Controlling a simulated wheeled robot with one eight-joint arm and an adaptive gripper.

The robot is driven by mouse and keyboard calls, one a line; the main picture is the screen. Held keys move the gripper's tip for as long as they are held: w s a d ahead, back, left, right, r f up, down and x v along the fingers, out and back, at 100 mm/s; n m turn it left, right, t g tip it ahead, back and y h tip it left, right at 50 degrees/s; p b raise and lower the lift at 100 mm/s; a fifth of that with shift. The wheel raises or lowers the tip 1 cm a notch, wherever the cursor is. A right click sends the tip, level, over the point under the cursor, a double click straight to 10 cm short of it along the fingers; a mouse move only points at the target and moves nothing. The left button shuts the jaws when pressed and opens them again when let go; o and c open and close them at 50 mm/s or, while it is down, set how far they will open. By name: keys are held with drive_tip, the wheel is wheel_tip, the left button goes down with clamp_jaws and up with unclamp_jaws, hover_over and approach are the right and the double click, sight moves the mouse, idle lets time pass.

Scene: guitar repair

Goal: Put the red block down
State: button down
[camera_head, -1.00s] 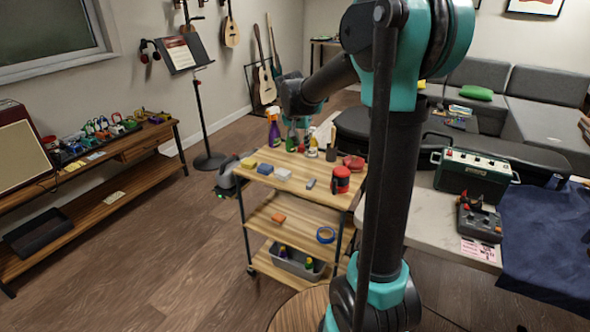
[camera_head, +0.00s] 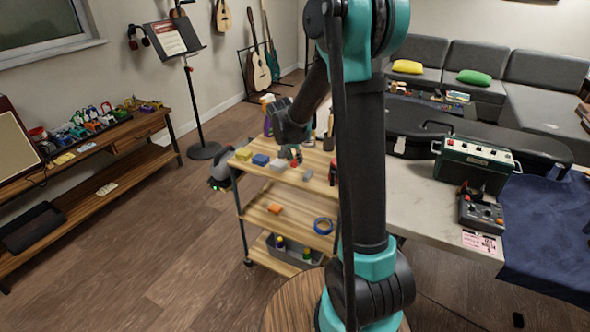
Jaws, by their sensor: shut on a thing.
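My gripper (camera_head: 296,155) points down over the top of the wooden cart, below my dark wrist. It is shut on the red block (camera_head: 298,156), which shows only as a small red patch between the fingers. The block is just above or at the cart top (camera_head: 322,188); I cannot tell whether it touches. A white block (camera_head: 277,165) and a grey block (camera_head: 307,174) are close by. A blue block (camera_head: 261,159) and a yellow block (camera_head: 243,153) lie further left on the cart top.
A red mug (camera_head: 333,173) stands at the cart top's right, partly hidden by my arm. An orange block (camera_head: 275,209) and blue tape roll (camera_head: 323,226) lie on the middle shelf. The front cart top has bare room.

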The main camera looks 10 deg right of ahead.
sight(295, 175)
drive_tip(key=shift+f, duration=2.3)
drive_tip(key=c, duration=1.7)
unclamp_jaws()
drive_tip(key=shift+f, duration=0.1)
drive_tip(key=v, duration=1.2)
drive_tip(key=s+d+f+n+y, duration=0.1)
drive_tip(key=s+d+f+n, duration=0.1)
drive_tip(key=s, duration=0.6)
drive_tip(key=s+d+f+n, duration=0.2)
drive_tip(key=s+d+f, duration=0.1)
drive_tip(key=s, duration=0.6)
drive_tip(key=s+d+f+n+y, duration=0.1)
drive_tip(key=s+d+f+n, duration=0.1)
drive_tip(key=s, duration=0.6)
drive_tip(key=shift+s+d+f+n+t+y, duration=0.2)
drive_tip(key=shift+s+d+n+t+y, duration=0.15)
drive_tip(key=shift+n, duration=0.25)
drive_tip(key=shift+a, duration=0.1)
